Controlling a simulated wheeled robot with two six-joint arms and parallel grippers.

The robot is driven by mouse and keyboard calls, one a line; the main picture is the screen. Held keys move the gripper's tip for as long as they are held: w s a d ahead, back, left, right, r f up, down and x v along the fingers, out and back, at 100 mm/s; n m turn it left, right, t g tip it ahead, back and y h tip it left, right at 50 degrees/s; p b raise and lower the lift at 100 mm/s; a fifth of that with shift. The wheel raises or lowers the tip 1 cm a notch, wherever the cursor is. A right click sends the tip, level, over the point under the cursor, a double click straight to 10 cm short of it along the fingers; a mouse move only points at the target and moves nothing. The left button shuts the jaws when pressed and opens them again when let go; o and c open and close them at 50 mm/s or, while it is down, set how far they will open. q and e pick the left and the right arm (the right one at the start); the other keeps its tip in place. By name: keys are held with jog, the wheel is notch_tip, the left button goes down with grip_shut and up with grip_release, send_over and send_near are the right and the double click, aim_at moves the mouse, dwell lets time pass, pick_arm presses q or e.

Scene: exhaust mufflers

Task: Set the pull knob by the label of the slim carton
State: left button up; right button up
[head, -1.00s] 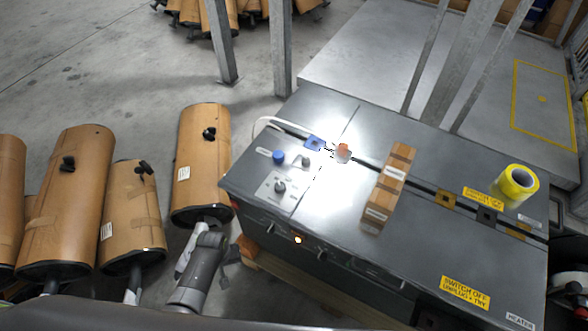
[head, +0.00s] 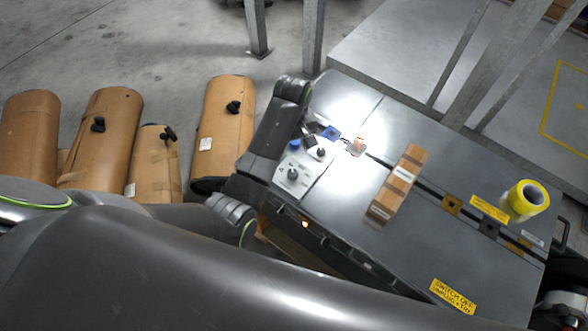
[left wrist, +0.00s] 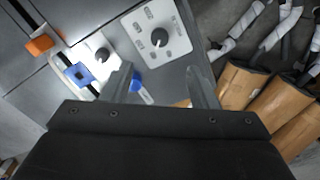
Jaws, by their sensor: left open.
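The labelled plate with a dark pull knob (head: 292,174) is at the left end of the grey bench top. In the left wrist view the knob (left wrist: 160,38) sits on the white plate, with small print around it that I cannot read. A slim brown carton (head: 407,164) with white labels lies on the bench to the right; its print is too small to read. My left gripper (head: 308,138) is over the control end of the bench. In the left wrist view its open fingers (left wrist: 158,72) stand short of the plate, empty. My right gripper is not in view.
A blue knob (head: 295,145) and a black knob (head: 319,154) stand close to the plate. A yellow tape roll (head: 524,200) is at the bench's right. Several brown wrapped mufflers (head: 220,125) lie on the floor to the left. Steel posts rise behind the bench.

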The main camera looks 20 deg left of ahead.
aim_at(293, 174)
pick_arm(q)
notch_tip(293, 174, down, 14)
jog(key=shift+b, duration=0.35)
jog(key=c, duration=1)
jog(key=shift+r, duration=0.1)
